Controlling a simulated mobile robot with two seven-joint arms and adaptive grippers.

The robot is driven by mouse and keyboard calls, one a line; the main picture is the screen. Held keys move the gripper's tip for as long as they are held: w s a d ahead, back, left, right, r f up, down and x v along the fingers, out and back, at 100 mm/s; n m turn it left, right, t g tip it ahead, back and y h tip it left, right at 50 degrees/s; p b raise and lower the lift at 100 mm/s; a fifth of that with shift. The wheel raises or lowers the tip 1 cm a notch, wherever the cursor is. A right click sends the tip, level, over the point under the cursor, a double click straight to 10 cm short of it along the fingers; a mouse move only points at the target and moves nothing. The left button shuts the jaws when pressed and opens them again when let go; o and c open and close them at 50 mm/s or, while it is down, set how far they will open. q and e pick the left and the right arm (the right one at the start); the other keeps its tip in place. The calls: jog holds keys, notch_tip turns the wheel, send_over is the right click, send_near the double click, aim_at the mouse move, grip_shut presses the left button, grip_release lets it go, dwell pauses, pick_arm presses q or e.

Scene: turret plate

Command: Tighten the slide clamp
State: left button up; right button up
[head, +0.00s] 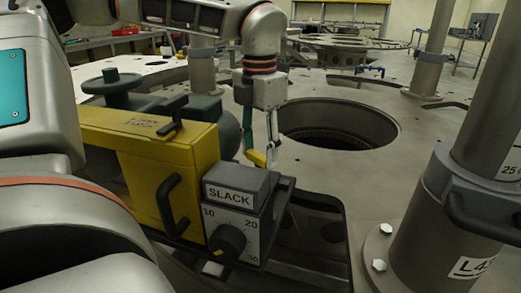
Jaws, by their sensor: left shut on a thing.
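My left gripper (261,146) points down behind the grey box marked SLACK, at the far right end of the yellow housing (150,150). Its fingers are shut on a small yellow piece (256,158), which looks like the slide clamp's lever. Most of that piece is hidden by the fingers and the box. The SLACK box (235,186) sits above a dial face marked 10, 20 and 30. A black knob (227,242) with a yellow mark is on that face. My right gripper is not in view.
A black handle (170,205) sticks out of the housing's front. A wide round hole (340,125) opens in the grey plate behind my gripper. A thick grey post (440,200) labelled L4 stands at right. Bare plate (395,178) lies between hole and post.

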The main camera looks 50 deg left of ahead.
pick_arm(q)
jog(key=m, duration=0.6)
jog(key=shift+d+r, duration=0.1)
jog(key=m, duration=0.6)
dwell(0.6)
jog(key=o, duration=1.1)
jog(key=shift+d, duration=0.1)
notch_tip(320, 180, up, 12)
jog(key=shift+s, duration=0.1)
